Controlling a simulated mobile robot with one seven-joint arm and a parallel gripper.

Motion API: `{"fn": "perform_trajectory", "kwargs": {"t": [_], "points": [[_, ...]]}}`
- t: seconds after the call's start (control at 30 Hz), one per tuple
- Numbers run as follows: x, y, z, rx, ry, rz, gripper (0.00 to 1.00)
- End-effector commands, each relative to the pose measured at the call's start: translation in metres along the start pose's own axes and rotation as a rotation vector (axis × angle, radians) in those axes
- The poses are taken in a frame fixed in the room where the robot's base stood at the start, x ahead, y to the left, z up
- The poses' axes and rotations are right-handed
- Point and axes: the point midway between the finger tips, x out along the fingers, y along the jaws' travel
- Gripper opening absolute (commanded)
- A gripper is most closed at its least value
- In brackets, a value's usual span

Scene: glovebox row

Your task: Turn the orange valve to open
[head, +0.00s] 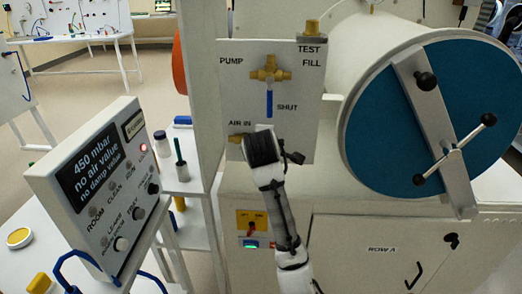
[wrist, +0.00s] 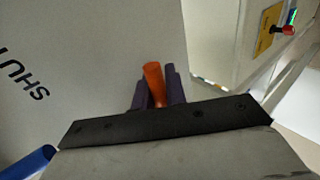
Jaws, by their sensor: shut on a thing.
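In the wrist view the orange valve handle (wrist: 154,80) stands between the two dark fingers of my gripper (wrist: 157,90). The fingers are shut on it, one on each side, and its rounded orange end shows past them. In the head view my gripper (head: 262,148) is at the lower part of the white valve panel (head: 305,140), just right of a brass fitting (head: 236,138) under the label AIR IN. There my gripper hides the orange handle, so I cannot tell its angle against the panel markings.
A blue-handled valve (head: 269,104) hangs just above my gripper, beside the word SHUT; its handle also shows in the wrist view (wrist: 28,163). A large round blue door (head: 400,150) with a bar is at right. A tilted readout box (head: 95,190) stands at left.

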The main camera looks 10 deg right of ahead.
Motion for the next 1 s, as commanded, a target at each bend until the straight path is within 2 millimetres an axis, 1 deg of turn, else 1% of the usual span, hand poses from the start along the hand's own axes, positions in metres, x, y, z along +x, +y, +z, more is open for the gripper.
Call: {"fn": "perform_trajectory", "kwargs": {"t": [0.2,0.57,0.6,0.67,0.9,1.0], "points": [[-0.0005,0.0015,0.0009,-0.029,-0.017,-0.001,0.0],[-0.0007,0.0021,0.0013,-0.032,-0.02,0.0,0.0],[-0.0007,0.0021,0.0013,-0.031,-0.02,0.001,0.16],[-0.0008,0.0022,0.0012,-0.031,-0.02,0.001,0.22],[-0.001,0.0021,0.0014,-0.03,-0.019,0.001,0.22],[-0.0045,0.0022,0.0012,-0.03,-0.019,0.003,0.22]]}}
